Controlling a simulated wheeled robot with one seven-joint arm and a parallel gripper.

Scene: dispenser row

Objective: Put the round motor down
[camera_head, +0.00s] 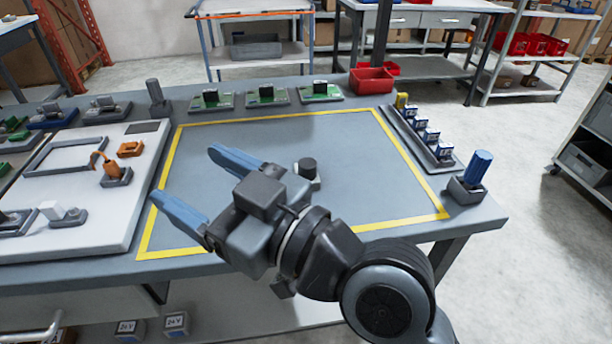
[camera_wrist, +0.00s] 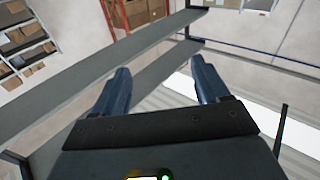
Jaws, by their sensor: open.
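A short dark round part on a grey base (camera_head: 306,168), which looks like the round motor, stands upright on the grey table inside the yellow outline (camera_head: 280,118). It is just behind my gripper's body, whose edge hides some of its base. My gripper (camera_head: 184,173) is open, with its blue fingers pointing left over the left part of the outlined area, away from the round part. In the wrist view, my gripper (camera_wrist: 160,75) shows its two fingers wide apart with nothing between them. The round part is not seen in the wrist view.
A white board (camera_head: 75,235) with orange and grey parts lies left. Several green circuit boards (camera_head: 266,96) line the back edge, near a red bin (camera_head: 371,80). A rack of blue-and-white parts (camera_head: 425,135) and a blue cylinder in a holder (camera_head: 478,168) stand right.

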